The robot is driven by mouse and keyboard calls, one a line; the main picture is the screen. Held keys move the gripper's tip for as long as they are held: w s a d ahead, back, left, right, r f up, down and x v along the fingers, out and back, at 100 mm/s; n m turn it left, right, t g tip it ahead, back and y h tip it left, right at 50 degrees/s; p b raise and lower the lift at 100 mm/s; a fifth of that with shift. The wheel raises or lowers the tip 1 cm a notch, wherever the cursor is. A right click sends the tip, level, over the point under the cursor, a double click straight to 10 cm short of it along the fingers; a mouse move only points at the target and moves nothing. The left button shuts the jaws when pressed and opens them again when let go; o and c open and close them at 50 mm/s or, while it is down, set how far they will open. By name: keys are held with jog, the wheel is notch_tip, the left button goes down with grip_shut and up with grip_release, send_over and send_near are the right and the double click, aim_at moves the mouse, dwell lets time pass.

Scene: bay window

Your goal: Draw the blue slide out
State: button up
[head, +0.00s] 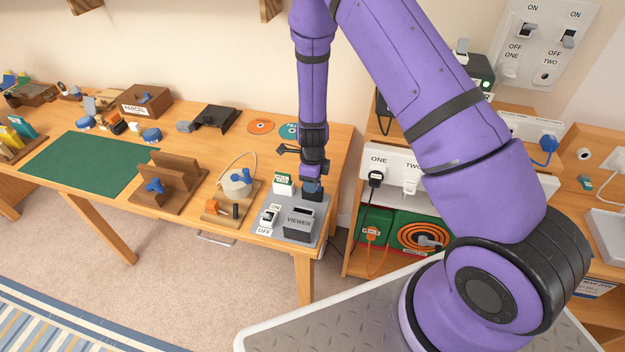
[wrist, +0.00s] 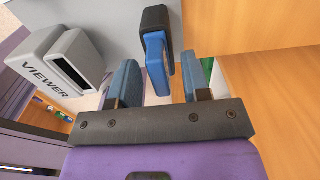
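The blue slide (wrist: 157,68) stands in a dark holder (wrist: 155,18) in the wrist view, with its blue end sticking out toward my gripper. My gripper (wrist: 160,75) is open, with one finger on each side of the slide and a visible gap at both sides. In the head view my gripper (head: 312,183) points down at the back right of a grey plate (head: 283,243), over the dark holder (head: 313,196). The slide is hard to tell from the blue finger pads there. The grey box marked VIEWER (head: 299,227) stands in front, its dark slot (wrist: 72,76) empty-looking.
A small green-and-white box (head: 283,183) stands just left of my gripper, and an ON/OFF switch (head: 269,219) sits on the plate's left. A wooden stand with a blue knob (head: 238,184) is further left. A shelf with plugs (head: 392,172) stands close on the right.

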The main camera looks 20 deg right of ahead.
jog(key=shift+r, duration=0.15)
notch_tip(320, 180, up, 11)
jog(key=shift+f, duration=0.2)
dwell(0.3)
dwell(0.7)
jog(key=s+d+r+n+t+y, duration=0.1)
jog(key=s+r+n, duration=0.25)
jog(key=r, duration=0.45)
jog(key=s+r+n, duration=0.2)
jog(key=r+n, duration=0.2)
jog(key=r, duration=0.5)
jog(key=s+d+r+n+t+y, duration=0.1)
jog(key=s+r+n, duration=0.25)
jog(key=r, duration=0.45)
jog(key=s+d+r+n+t+h, duration=0.1)
jog(key=s+d+r+n, duration=0.1)
jog(key=s+r+n, duration=0.4)
jog(key=s+d+r+n+t+h, duration=0.1)
jog(key=s+r+n, duration=0.5)
jog(key=s, duration=0.8)
jog(key=shift+s+d+r+n+t, duration=0.25)
jog(key=shift+d+n+t, duration=0.35)
jog(key=shift+d+n, duration=0.45)
